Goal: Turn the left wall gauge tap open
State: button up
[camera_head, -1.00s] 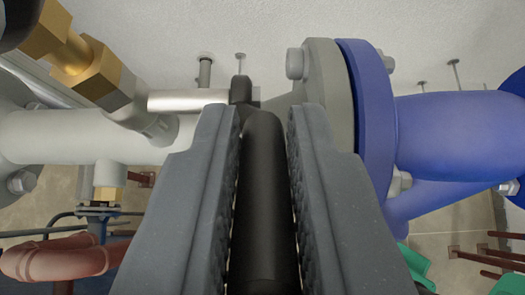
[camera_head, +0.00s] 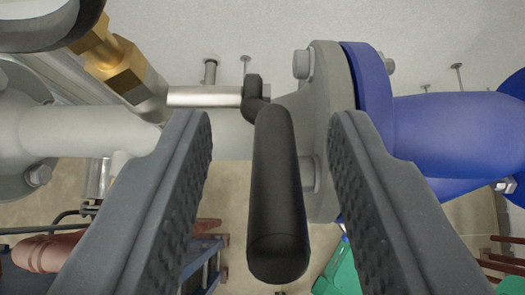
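The black tap handle (camera_head: 277,195) is a thick rounded lever in the middle of the camera view. Its thin bent end joins a short silver stem (camera_head: 205,96) at the grey pipe. The handle points from the stem down the picture, toward me. My gripper (camera_head: 270,135) is open, with one grey ribbed finger on each side of the handle. A clear gap shows between each finger and the handle. The gauge itself cannot be made out for certain; a dark round rim (camera_head: 45,25) is cut off at the top left.
A grey pipe (camera_head: 85,130) runs across behind the handle to a grey flange (camera_head: 325,130) and a blue flanged pipe (camera_head: 450,130) on the right. A brass fitting (camera_head: 122,68) is at upper left. Red pipe (camera_head: 50,252) and a green part (camera_head: 338,272) lie below.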

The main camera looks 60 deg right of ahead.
jog(key=p+v, duration=0.4)
jog(key=v, duration=0.8)
jog(key=shift+a+r, duration=0.15)
jog(key=shift+r, duration=0.05)
jog(key=shift+s, duration=0.1)
